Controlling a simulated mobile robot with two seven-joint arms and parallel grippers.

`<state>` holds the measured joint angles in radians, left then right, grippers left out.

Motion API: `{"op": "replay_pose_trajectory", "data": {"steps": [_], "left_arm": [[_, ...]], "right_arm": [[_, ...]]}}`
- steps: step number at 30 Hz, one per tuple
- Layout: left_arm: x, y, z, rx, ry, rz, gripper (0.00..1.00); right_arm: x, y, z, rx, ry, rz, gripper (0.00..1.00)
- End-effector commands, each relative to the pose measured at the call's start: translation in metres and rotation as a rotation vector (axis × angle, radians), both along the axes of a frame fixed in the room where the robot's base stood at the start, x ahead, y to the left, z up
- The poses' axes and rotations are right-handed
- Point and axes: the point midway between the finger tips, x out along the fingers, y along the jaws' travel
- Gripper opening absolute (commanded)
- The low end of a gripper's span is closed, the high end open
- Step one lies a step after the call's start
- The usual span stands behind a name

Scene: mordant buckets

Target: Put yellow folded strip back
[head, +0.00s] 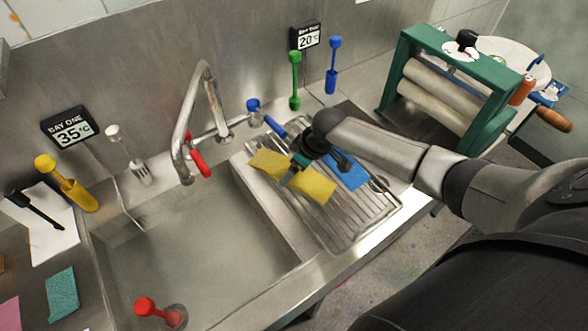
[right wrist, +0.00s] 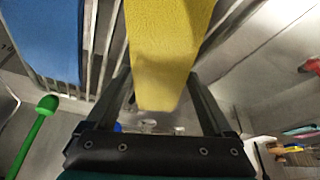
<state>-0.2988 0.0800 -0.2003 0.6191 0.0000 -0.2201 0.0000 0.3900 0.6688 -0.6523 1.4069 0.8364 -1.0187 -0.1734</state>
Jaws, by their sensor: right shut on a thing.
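My right gripper (head: 291,176) is above the ribbed metal drainer (head: 343,235) beside the sink. It is shut on the yellow folded strip (right wrist: 168,50), which runs between its two fingers in the right wrist view. In the head view yellow shows on both sides of the gripper, at the strip's right part (head: 313,187) and its left part (head: 267,163). The gripper hides the middle, so I cannot tell whether both are one piece. A blue strip (head: 349,176) is on the drainer beside it, partly under my arm; it also shows in the right wrist view (right wrist: 45,38). My left gripper is out of view.
The sink basin (head: 205,240) is left of the drainer, with a tap (head: 185,125) behind it. A green roller press (head: 440,85) stands at the back right. Green (head: 295,80) and blue (head: 333,65) tools stand at the wall. A teal cloth (head: 62,294) lies at far left.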

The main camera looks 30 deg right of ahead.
Motion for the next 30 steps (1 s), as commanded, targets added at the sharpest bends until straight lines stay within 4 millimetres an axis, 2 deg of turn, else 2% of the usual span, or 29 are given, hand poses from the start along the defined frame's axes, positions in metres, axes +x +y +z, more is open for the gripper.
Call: {"op": "replay_pose_trajectory", "data": {"steps": [13,14,16,24,30], "left_arm": [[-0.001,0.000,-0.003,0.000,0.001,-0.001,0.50],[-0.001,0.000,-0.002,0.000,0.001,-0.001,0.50],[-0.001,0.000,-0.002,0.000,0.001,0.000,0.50],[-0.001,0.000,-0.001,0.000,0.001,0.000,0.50],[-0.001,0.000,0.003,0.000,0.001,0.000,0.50]], "right_arm": [[0.000,0.000,-0.008,0.000,-0.001,-0.001,0.26],[0.000,0.000,-0.007,-0.001,0.000,0.000,0.90],[0.000,0.000,-0.007,-0.001,0.000,0.000,0.98],[0.000,-0.001,-0.006,-0.001,0.000,0.000,1.00],[-0.003,-0.003,0.009,-0.001,-0.003,0.001,1.00]]}}
